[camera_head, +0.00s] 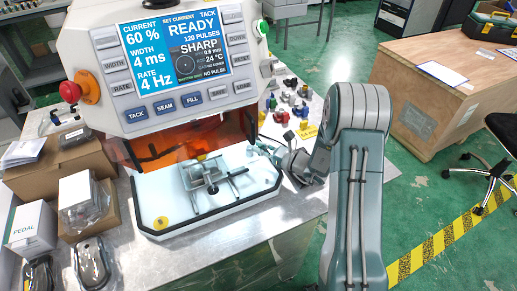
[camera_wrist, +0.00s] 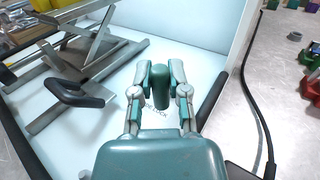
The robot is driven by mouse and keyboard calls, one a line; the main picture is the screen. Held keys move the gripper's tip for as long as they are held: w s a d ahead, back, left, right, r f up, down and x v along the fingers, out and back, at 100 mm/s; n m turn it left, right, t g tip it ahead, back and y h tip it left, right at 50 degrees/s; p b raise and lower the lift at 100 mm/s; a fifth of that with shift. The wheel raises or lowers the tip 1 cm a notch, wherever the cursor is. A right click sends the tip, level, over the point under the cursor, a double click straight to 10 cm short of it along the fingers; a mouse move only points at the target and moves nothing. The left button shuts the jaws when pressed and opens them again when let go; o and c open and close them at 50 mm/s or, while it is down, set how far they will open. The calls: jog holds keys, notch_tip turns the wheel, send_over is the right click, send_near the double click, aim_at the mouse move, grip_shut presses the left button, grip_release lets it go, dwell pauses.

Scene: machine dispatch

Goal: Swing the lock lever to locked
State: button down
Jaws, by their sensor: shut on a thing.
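In the wrist view, my gripper (camera_wrist: 161,76) is shut with its two fingers on either side of a rounded dark green handle (camera_wrist: 161,90), which looks like the lock lever's grip. Partly hidden lettering ending in "OCK" shows on the white surface just below it. In the head view, my gripper (camera_head: 268,150) reaches in from the right at the right edge of the white work tray (camera_head: 170,193). The lever is too small and covered there to tell its angle. A metal fixture (camera_head: 205,172) stands on the tray, left of my gripper.
A black-handled crank (camera_wrist: 75,93) on the fixture lies left of my gripper. A black edge strip (camera_wrist: 213,100) and a black cable (camera_wrist: 252,85) run on the right. The welder's control panel (camera_head: 180,60) overhangs the tray. Small coloured parts (camera_head: 290,108) lie behind on the table.

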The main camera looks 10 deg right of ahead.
jog(key=n+g+y, duration=0.1)
jog(key=g, duration=0.1)
jog(key=w+n+g+y, duration=0.1)
jog(key=n+g, duration=0.1)
jog(key=d+n+g+y, duration=0.1)
jog(key=g, duration=0.1)
jog(key=shift+w+d+n+y, duration=0.1)
jog(key=shift+w+n+y, duration=0.1)
jog(key=shift+n+y, duration=0.15)
jog(key=shift+w+d+n+g+y, duration=0.1)
jog(key=shift+w+n+g+y, duration=0.15)
jog(key=shift+n+g, duration=0.65)
jog(key=shift+w+d+n+g+y, duration=0.1)
jog(key=shift+w+n+g+y, duration=0.25)
jog(key=shift+g, duration=0.95)
jog(key=shift+w+d+n+g+y, duration=0.1)
jog(key=shift+w+n+g, duration=0.05)
jog(key=shift+n+g, duration=0.8)
jog(key=shift+g, duration=0.35)
jog(key=c, duration=0.6)
grip_release()
jog(key=shift+w, duration=0.1)
jog(key=d, duration=1.2)
jog(key=shift+w, duration=0.15)
